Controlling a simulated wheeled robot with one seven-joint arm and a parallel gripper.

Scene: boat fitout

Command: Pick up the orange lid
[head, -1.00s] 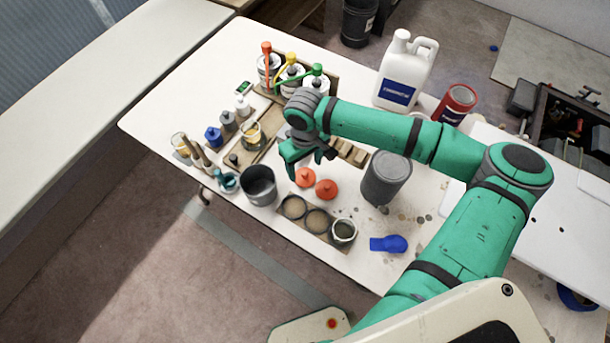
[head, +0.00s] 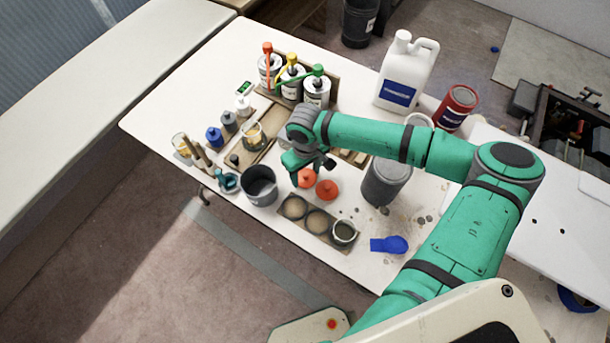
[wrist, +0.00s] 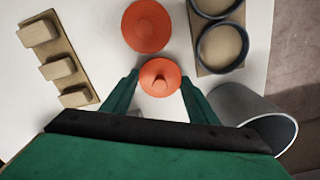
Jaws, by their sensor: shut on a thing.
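Two orange lids with knobs lie side by side on the white table. In the head view my gripper (head: 301,177) is down at the left orange lid (head: 306,178), partly covering it. The other orange lid (head: 327,189) lies just to its right, free of the gripper. In the wrist view my gripper (wrist: 161,84) has a finger on each side of the nearer orange lid (wrist: 160,77) and is shut on it. The second orange lid (wrist: 147,25) shows beyond it. I cannot tell whether the held lid still touches the table.
A dark grey bucket (head: 259,186) stands close left of the gripper. A board with round recesses (head: 303,226) holds a small cup (head: 343,233) in front. A grey canister (head: 385,181) stands to the right. Wooden blocks (wrist: 59,68) stand on a strip at left in the wrist view.

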